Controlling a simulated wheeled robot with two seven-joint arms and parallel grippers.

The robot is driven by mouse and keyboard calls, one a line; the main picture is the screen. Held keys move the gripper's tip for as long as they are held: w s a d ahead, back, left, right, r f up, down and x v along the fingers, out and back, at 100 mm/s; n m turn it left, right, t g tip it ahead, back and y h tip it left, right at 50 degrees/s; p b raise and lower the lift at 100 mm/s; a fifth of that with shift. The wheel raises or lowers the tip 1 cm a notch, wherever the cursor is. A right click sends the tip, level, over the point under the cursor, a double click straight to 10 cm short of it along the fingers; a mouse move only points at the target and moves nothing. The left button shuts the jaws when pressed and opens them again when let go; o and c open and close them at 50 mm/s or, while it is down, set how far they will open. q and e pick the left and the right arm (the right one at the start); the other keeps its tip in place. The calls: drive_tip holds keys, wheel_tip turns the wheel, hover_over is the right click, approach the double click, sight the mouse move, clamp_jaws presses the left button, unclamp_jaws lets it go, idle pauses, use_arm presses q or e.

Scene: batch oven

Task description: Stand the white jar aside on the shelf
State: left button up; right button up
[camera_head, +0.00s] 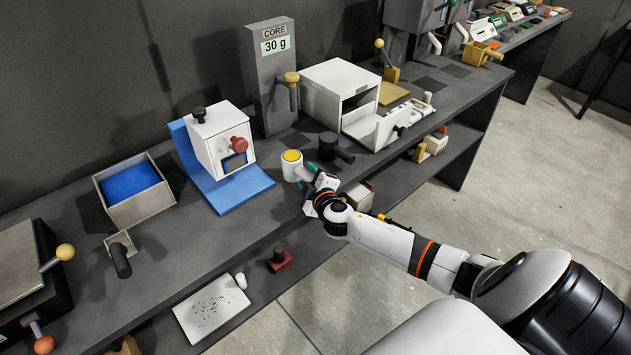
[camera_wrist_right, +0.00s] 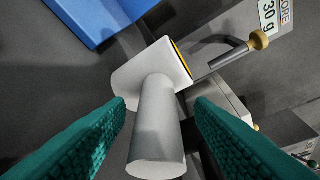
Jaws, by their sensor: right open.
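The white jar (camera_head: 291,168) has a yellow top and stands on the dark grey bench top (camera_head: 190,245) near its front edge. In the right wrist view the jar body (camera_wrist_right: 140,78) shows with its thick white handle (camera_wrist_right: 156,135) pointing toward the camera. My right gripper (camera_head: 310,172) is beside the jar on its handle side. Its teal fingers (camera_wrist_right: 160,104) are open, one on each side of the handle, with gaps visible on both sides. My left gripper is not in view.
A white box on a blue stand (camera_head: 238,192) is left of the jar. A black-handled item (camera_head: 328,146) stands close behind the gripper, near a grey 30 g column (camera_head: 270,85) and an open white box (camera_head: 335,85). A lower shelf holds a speckled tray (camera_head: 210,306) and a red block (camera_head: 281,262).

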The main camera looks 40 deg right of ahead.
drive_tip(key=b+v, duration=0.1)
drive_tip(key=v, duration=1.1)
drive_tip(key=s+d+f+m+g, duration=0.1)
drive_tip(key=s+f+g, duration=0.15)
drive_tip(key=f, duration=0.75)
drive_tip(key=s+d+f+m+g, duration=0.1)
drive_tip(key=s+d+f+g, duration=0.15)
drive_tip(key=f, duration=0.75)
drive_tip(key=s+a+f+m+g+y, duration=0.1)
drive_tip(key=s+a+f+g, duration=0.25)
drive_tip(key=s+f, duration=0.9)
drive_tip(key=s+a+f+m+g+y, duration=0.1)
drive_tip(key=s+a+f, duration=0.3)
drive_tip(key=s, duration=0.4)
drive_tip(key=s+a+f+m+g+y, duration=0.1)
drive_tip(key=s+a+f+g, duration=0.1)
drive_tip(key=s+a+f, duration=0.2)
drive_tip(key=s+a+f+m+g+y, duration=0.1)
drive_tip(key=s+a+f+g, duration=0.1)
drive_tip(key=s+a+f, duration=0.2)
drive_tip(key=s+f, duration=0.3)
drive_tip(key=s, duration=0.4)
drive_tip(key=shift+s+f, duration=0.35)
drive_tip(key=shift+f, duration=0.05)
